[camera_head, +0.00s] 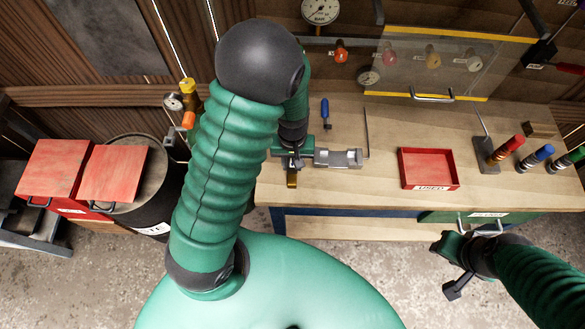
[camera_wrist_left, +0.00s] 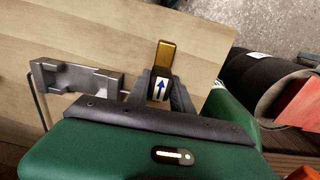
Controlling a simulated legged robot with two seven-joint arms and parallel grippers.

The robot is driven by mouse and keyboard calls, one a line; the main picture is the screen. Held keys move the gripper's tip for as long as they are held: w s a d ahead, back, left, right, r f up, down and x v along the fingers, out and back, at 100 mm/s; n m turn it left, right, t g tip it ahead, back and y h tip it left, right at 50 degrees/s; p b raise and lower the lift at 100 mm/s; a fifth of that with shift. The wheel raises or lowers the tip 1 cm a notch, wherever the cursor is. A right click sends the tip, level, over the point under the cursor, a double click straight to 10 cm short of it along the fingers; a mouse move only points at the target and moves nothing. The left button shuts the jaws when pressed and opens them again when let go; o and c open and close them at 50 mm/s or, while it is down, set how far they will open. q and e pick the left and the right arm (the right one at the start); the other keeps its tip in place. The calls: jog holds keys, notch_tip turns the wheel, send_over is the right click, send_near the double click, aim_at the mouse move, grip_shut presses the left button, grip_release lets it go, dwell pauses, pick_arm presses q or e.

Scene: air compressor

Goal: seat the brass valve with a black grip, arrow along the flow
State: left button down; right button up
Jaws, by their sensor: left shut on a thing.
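My left gripper (camera_head: 291,168) is shut on a brass piece (camera_head: 292,181), held near the bench's front edge. In the left wrist view the brass piece (camera_wrist_left: 165,54) sticks out past the dark fingers (camera_wrist_left: 160,92). A white label (camera_wrist_left: 160,86) with a blue arrow sits between the fingers, the arrow pointing toward the brass end. I cannot see a black grip on it. A grey metal fixture (camera_head: 338,158) lies beside the gripper on the bench; it also shows in the wrist view (camera_wrist_left: 82,80). My right gripper (camera_head: 454,268) is open and empty in front of the bench.
A blue screwdriver (camera_head: 325,113) lies behind. A clear panel (camera_head: 455,62) covers knobs on the wall. Red boxes (camera_head: 50,170) and a black drum (camera_head: 155,205) stand left.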

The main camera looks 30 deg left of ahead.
pick_arm(q)
notch_tip(320, 180, up, 2)
jog(key=shift+r+p, duration=0.1)
jog(key=shift+p, duration=0.9)
notch_tip(320, 180, up, 3)
jog(key=p, duration=0.3)
